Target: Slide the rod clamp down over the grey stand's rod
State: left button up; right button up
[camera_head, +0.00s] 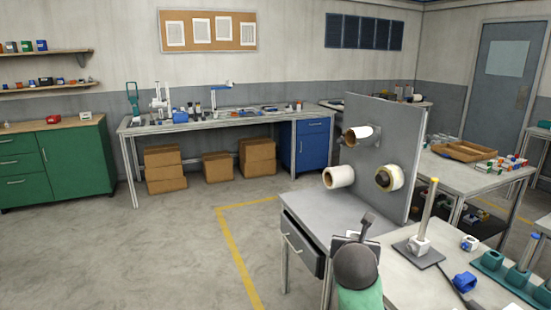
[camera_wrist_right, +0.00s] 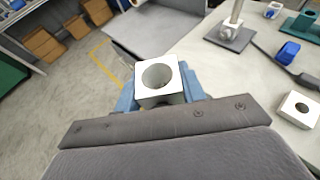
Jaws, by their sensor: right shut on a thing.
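The rod clamp (camera_wrist_right: 174,96), a white block with a round hole through it, sits between the blue-grey fingers of my right gripper (camera_wrist_right: 159,92). The hole faces the wrist camera. The grey stand (camera_head: 408,256) is on the bench to the right of my right arm in the head view. Its upright rod (camera_head: 428,208) has a yellow tip, and a white block (camera_head: 420,245) is at its foot. In the wrist view the stand's base (camera_wrist_right: 222,38) is at the upper right, apart from the held clamp. In the head view my wrist mostly hides the gripper and clamp. My left gripper is not in view.
A blue block (camera_head: 464,282), a small white holed part (camera_head: 469,243) and a green rack with posts (camera_head: 500,272) are right of the stand. Another white holed block (camera_wrist_right: 300,109) shows in the wrist view. A grey panel with reels (camera_head: 372,130) stands behind.

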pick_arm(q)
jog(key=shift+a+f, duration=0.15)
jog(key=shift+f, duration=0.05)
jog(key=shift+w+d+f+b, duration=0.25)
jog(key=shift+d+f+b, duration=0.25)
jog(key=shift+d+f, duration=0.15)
pick_arm(e)
jog(key=s+d+f+m+g+h, duration=0.2)
jog(key=s+d+f+m+h, duration=0.1)
jog(key=d, duration=0.7)
jog(key=s+d+f+m+g+h, duration=0.2)
jog(key=d+f+m+g, duration=0.1)
jog(key=d, duration=0.7)
jog(key=s+d+f+m+g+h, duration=0.2)
jog(key=s+d+f+m+h, duration=0.1)
jog(key=d, duration=0.8)
jog(key=shift+s+f+m+g+h, duration=0.3)
jog(key=shift+f+m+g, duration=0.1)
jog(key=shift+f+m, duration=0.2)
